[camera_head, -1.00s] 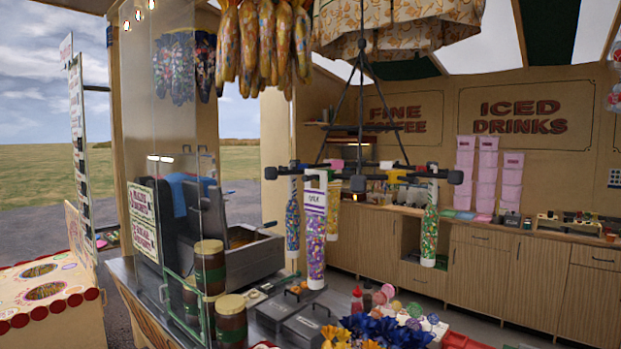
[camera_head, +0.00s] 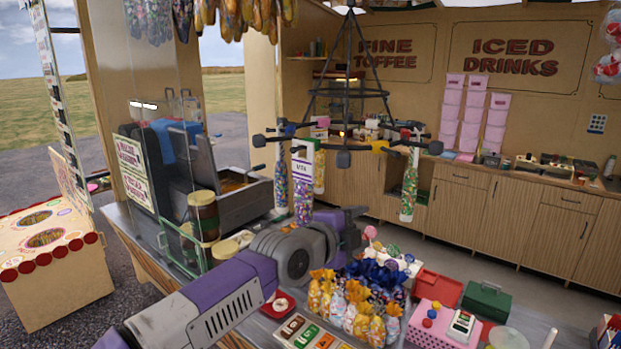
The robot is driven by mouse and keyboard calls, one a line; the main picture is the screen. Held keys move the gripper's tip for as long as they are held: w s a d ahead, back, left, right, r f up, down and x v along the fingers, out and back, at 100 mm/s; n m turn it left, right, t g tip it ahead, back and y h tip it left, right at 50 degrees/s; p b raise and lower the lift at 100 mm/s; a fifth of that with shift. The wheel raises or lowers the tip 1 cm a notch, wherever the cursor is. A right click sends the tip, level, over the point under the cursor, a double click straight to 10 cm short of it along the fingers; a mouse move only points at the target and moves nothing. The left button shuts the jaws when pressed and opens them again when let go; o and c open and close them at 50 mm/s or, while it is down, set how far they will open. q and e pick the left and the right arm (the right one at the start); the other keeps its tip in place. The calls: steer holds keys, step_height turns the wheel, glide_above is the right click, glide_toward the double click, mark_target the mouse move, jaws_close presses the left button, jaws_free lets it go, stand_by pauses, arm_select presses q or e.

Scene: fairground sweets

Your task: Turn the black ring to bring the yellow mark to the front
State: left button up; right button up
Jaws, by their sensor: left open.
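The black ring (camera_head: 312,146) hangs on black rods from above, with dark knobs at the ends of its arms. A yellow mark (camera_head: 377,147) sits on its right-hand part, right of the front knob (camera_head: 343,159). Clear tubes of coloured sweets hang from it: a purple-labelled one (camera_head: 303,190) at front left, a green-filled one (camera_head: 409,185) at right. My left gripper (camera_head: 361,228) is open and empty, below the ring and right of the purple-labelled tube, apart from the ring. Its fingers are small and dark, partly seen edge-on. My right gripper is out of view.
Below my left arm, the counter holds wrapped sweet bags (camera_head: 352,312), a red tray (camera_head: 438,288), a green box (camera_head: 487,300) and a pink dotted box (camera_head: 440,322). A glass screen and brown jars (camera_head: 204,216) stand at left. Space right of the ring looks clear.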

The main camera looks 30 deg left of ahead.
mark_target(339, 162)
arm_select(q)
steer(key=s+a+r+m+t, duration=0.1)
steer(key=s+a+r, duration=0.25)
steer(key=r, duration=0.25)
steer(key=s+a+r+m+t, duration=0.1)
steer(key=s+a+r+t, duration=0.1)
steer(key=s+r, duration=0.4)
steer(key=shift+y, duration=0.3)
steer(key=w, duration=0.3)
steer(key=w+p, duration=0.1)
steer(key=w, duration=0.2)
steer(key=w+d+p, duration=0.1)
steer(key=w, duration=0.3)
steer(key=shift+r, duration=0.25)
steer(key=shift+w, duration=0.5)
steer(key=shift+c, duration=0.3)
